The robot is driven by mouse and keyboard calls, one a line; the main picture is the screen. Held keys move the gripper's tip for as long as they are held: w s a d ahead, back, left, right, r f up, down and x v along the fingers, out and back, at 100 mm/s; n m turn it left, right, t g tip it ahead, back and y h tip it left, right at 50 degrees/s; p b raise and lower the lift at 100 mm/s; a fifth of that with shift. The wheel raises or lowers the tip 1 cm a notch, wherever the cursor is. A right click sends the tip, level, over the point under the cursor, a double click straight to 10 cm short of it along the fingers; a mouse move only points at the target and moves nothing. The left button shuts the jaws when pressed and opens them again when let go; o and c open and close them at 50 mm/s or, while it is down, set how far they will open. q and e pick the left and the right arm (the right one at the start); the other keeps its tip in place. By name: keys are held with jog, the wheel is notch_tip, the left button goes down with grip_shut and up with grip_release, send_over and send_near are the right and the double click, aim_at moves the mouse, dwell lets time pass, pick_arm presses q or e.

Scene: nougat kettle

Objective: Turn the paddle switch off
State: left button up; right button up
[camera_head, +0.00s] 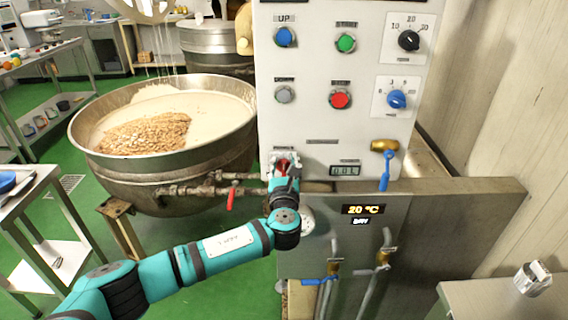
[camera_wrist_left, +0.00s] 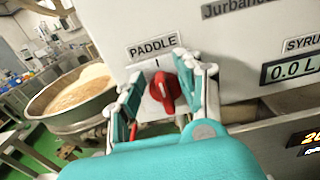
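The paddle switch (camera_wrist_left: 163,92) is a red rotary knob on a white plate under the label PADDLE (camera_wrist_left: 153,46) in the left wrist view. Its handle stands nearly upright, slightly tilted, with its upper end near the "I" mark. In the head view the red knob (camera_head: 283,165) shows only partly behind my gripper, low on the left of the control panel (camera_head: 305,115). My left gripper (camera_wrist_left: 160,88) is open, with one finger on each side of the knob and gaps visible between them and it. My right gripper is not in view.
A large kettle (camera_head: 165,165) with white mass and nuts stands left of the panel. A red-handled valve (camera_head: 231,196) and pipes lie close left of my gripper. A blue-handled brass valve (camera_head: 385,165) is to the right. A metal table (camera_head: 490,300) is at lower right.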

pick_arm(q)
jog(key=shift+w, duration=0.15)
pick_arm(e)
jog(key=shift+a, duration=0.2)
pick_arm(q)
grip_shut()
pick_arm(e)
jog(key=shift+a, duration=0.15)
